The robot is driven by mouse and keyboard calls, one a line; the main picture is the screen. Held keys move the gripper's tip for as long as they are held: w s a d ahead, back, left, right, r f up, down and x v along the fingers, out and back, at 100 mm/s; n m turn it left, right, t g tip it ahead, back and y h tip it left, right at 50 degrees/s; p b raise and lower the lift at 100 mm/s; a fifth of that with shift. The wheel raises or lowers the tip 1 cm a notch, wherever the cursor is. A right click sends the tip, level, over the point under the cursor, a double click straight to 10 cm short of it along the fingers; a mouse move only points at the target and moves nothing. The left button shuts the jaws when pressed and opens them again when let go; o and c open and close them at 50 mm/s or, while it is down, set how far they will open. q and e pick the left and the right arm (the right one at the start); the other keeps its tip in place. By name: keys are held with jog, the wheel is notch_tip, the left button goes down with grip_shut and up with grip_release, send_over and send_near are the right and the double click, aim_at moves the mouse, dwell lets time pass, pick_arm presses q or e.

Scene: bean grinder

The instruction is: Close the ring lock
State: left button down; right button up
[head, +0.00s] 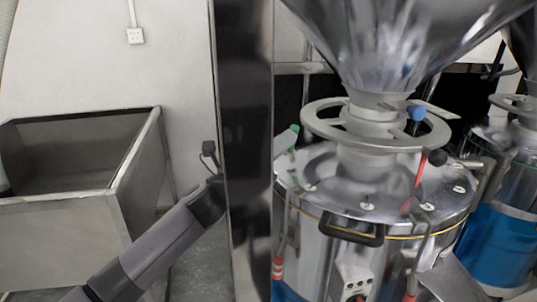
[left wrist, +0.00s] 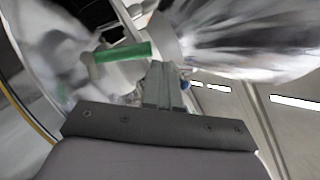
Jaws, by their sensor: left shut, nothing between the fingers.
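The grinder's metal ring (head: 318,124) circles the neck under the hopper, with a blue knob (head: 416,112) on its right side. I cannot tell which part is the ring lock. A green handle (head: 286,141) stands at the left of the lid; it also shows large in the left wrist view (left wrist: 124,53). My left arm reaches up from the lower left, and its gripper is hidden behind a dark post in the head view. In the left wrist view my left gripper (left wrist: 166,72) is shut and empty, just right of the green handle's end. My right gripper is not in view.
The dark vertical post (head: 245,110) stands between my left arm and the grinder. A hopper cone (head: 385,45) hangs above the ring. A red lever (head: 421,168) and a black lid handle (head: 352,231) stick out. A metal bin (head: 70,225) is at left.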

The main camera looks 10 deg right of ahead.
pick_arm(q)
jog(key=s+a+f+n+t+y, duration=0.2)
jog(key=s+a+f+n+y, duration=0.15)
jog(key=a+f+n, duration=0.45)
jog(key=s+a+f+n+t+y, duration=0.1)
jog(key=s+a+f+n+y, duration=0.3)
jog(key=f+n, duration=0.5)
jog(key=s+a+f+n+t+y, duration=0.2)
jog(key=a+f+n+y, duration=0.2)
jog(key=a+f+n, duration=0.5)
jog(key=s+a+f+n+g+y, duration=0.2)
jog(key=s+a+f+n, duration=0.2)
jog(key=s+a+f, duration=0.3)
jog(key=s+a+f+n+g+y, duration=0.3)
jog(key=s+a+f+n, duration=0.2)
jog(key=s, duration=0.8)
notch_tip(320, 180, down, 3)
jog(key=shift+a+f+y+p, duration=0.2)
jog(key=shift+a+y+p, duration=0.15)
jog(key=shift+a, duration=0.65)
